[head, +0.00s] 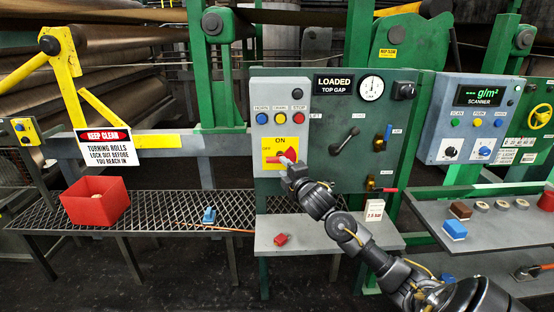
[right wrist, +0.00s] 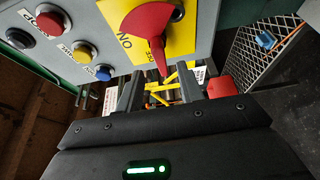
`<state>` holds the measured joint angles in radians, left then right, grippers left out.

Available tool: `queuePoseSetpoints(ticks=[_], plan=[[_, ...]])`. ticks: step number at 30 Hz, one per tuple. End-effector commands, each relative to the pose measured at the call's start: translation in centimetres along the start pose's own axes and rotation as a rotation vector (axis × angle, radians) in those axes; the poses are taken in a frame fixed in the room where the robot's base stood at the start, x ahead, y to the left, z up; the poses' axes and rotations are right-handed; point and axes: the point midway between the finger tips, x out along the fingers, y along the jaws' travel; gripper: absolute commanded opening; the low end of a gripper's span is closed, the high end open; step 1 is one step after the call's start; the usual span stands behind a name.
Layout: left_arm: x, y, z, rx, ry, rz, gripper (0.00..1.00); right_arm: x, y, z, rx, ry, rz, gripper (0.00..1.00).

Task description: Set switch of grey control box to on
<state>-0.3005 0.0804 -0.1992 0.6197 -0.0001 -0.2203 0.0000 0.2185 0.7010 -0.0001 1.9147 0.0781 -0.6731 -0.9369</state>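The grey control box (head: 282,98) is upright at the centre of the head view. Its yellow plate (head: 270,146) has ON at the top and OFF at the left. The red rotary switch (head: 289,156) sits on this plate, partly covered by my right gripper (head: 290,170). In the right wrist view the red switch (right wrist: 148,22) is close, its narrow end lying beside the OFF lettering. My right gripper (right wrist: 158,90) is open there, with a gap between its fingers just short of the handle's end. I cannot tell whether they touch. My left gripper is not in view.
Buttons (head: 280,118) sit above the switch. A green panel (head: 345,140) with a lever and valves is to the right. A grey shelf (head: 272,238) below holds a small red block (head: 281,240). A red bin (head: 96,201) stands on the mesh table at left.

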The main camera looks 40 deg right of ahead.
Motion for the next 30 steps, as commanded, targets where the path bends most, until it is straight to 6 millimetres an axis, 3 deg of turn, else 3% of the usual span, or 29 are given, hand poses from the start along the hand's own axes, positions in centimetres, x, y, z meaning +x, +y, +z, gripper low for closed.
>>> queuePoseSetpoints(ticks=[3,9,15,23,30], plan=[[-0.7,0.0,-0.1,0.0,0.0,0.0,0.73,2.4,0.2,0.0,0.001,-0.001,-0.001,0.38],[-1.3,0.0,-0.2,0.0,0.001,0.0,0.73,5.4,0.1,0.0,0.001,-0.001,-0.001,0.38],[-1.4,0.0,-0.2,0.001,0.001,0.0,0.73,6.7,0.0,-0.1,0.0,0.001,-0.002,0.38],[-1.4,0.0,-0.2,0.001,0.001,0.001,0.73,6.8,-0.1,-0.1,-0.001,0.001,-0.001,0.38],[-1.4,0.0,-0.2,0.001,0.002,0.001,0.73,6.8,-0.1,0.0,-0.001,0.001,-0.001,0.09]])
